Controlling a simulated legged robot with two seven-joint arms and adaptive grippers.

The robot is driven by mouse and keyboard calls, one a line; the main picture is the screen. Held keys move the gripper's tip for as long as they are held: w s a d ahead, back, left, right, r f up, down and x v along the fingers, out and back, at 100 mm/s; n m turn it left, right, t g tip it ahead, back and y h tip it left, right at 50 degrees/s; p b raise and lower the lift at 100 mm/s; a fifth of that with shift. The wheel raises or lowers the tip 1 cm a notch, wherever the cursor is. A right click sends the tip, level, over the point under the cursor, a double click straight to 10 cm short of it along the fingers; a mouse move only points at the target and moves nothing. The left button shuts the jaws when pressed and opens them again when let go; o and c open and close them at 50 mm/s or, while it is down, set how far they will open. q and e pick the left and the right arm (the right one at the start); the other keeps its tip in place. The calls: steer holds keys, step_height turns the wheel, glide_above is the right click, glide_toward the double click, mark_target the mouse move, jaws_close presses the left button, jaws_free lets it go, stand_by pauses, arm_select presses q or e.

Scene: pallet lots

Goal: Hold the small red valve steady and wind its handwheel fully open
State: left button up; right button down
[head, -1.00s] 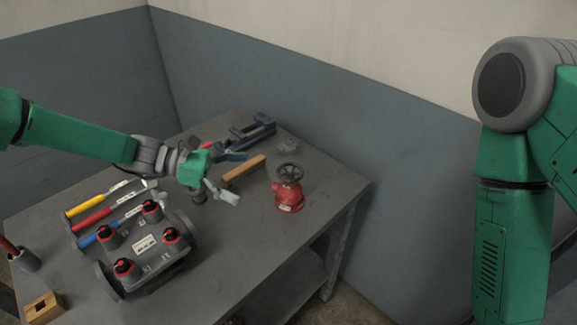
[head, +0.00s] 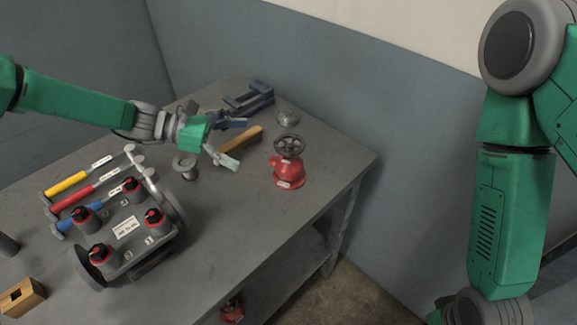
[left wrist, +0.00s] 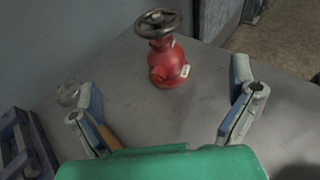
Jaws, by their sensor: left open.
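The small red valve (head: 289,172) stands upright on the grey bench near its right edge, with its dark handwheel (head: 289,146) on top. In the left wrist view the valve body (left wrist: 168,62) is ahead of my fingers and the handwheel (left wrist: 158,22) is near the top edge. My left gripper (head: 232,142) is open, to the left of the valve and apart from it. In the left wrist view its two spread fingers (left wrist: 165,95) have nothing between them touching either pad. My right arm is at the right edge; its fingers are out of view.
A wooden-handled tool (head: 243,142) lies partly beneath the left gripper. A blue vise (head: 250,100) and a metal fitting (head: 287,118) are behind. A grey unit with red-ringed knobs (head: 125,228) and several hammers are left. Another red object (head: 232,310) sits below. Bench right front is clear.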

arm_select(q)
steer(key=b, duration=0.5)
glide_toward(273, 165)
steer(key=shift+x, duration=1.2)
steer(key=shift+b+x, duration=1.35)
steer(key=shift+x, duration=3.7)
